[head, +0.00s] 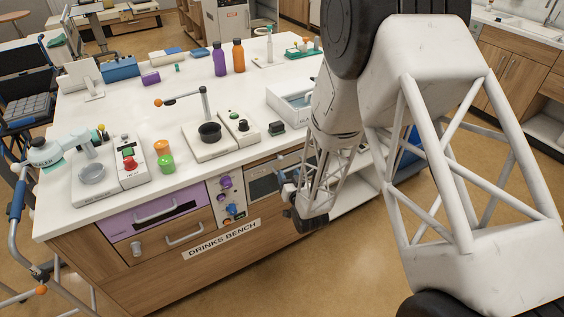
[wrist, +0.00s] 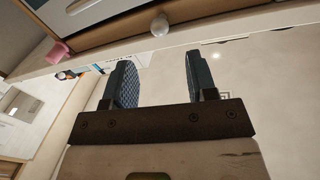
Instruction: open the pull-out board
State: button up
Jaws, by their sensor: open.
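In the wrist view a thin wooden front (wrist: 105,38) with a round pale knob (wrist: 159,26) crosses the top; it looks like the pull-out board, seemingly flush with the bench. I cannot make out this knob in the head view, where my arm hides part of the bench front. My gripper (wrist: 160,82) is open and empty, with its dark fingers apart. The knob lies beyond the fingertips, roughly between them, and is not touched. In the head view my gripper (head: 288,187) is in front of the bench, near the oven-like panel (head: 262,183).
The drinks bench (head: 130,128) has a purple drawer (head: 150,222) and a wooden drawer (head: 160,245), both shut, left of a panel of knobs (head: 228,198). A burner unit (head: 205,145) and bottles (head: 219,60) stand on top. Open floor (head: 330,260) lies in front.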

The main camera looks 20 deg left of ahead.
jog(key=shift+w+a, duration=0.1)
jog(key=shift+w, duration=0.05)
jog(key=x, duration=0.7)
jog(key=shift+w, duration=0.2)
dwell(0.4)
jog(key=shift+a, duration=0.1)
jog(key=shift+c, duration=0.4)
grip_shut()
